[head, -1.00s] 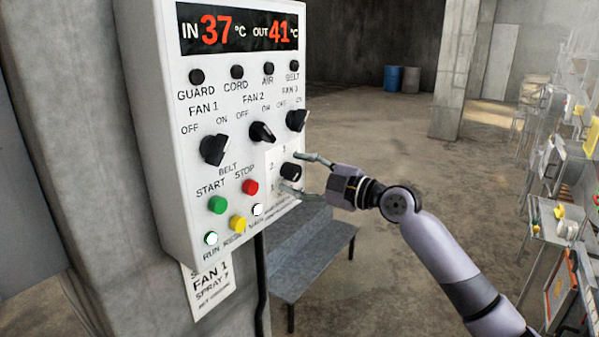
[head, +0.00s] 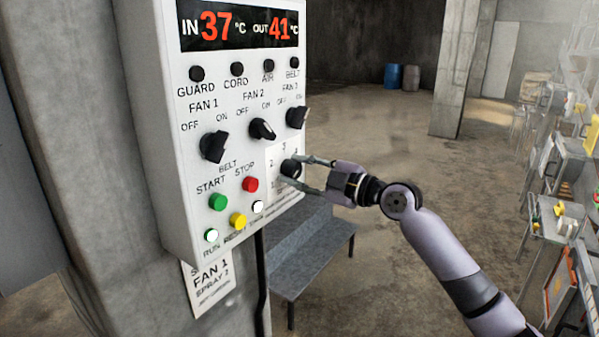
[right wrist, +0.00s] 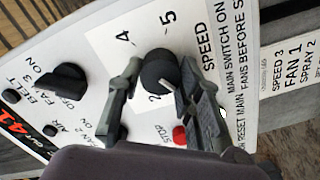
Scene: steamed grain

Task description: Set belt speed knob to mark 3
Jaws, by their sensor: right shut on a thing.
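The belt speed knob (head: 291,168) is a round black knob on a white label at the lower right of the control panel (head: 160,130). In the right wrist view the knob (right wrist: 160,70) sits between the two fingers, with the marks 4 and 5 showing beyond it and a 2 partly hidden. A light line on the knob's near side is partly covered by a finger, so I cannot tell its exact setting. My right gripper (head: 306,174) is shut on the knob, one finger on each side. My left gripper is not in view.
Close by are the fan 3 switch (head: 297,118), the red stop button (head: 250,184), the green start button (head: 217,202) and the yellow reset button (head: 238,221). A grey step bench (head: 310,250) stands below the panel.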

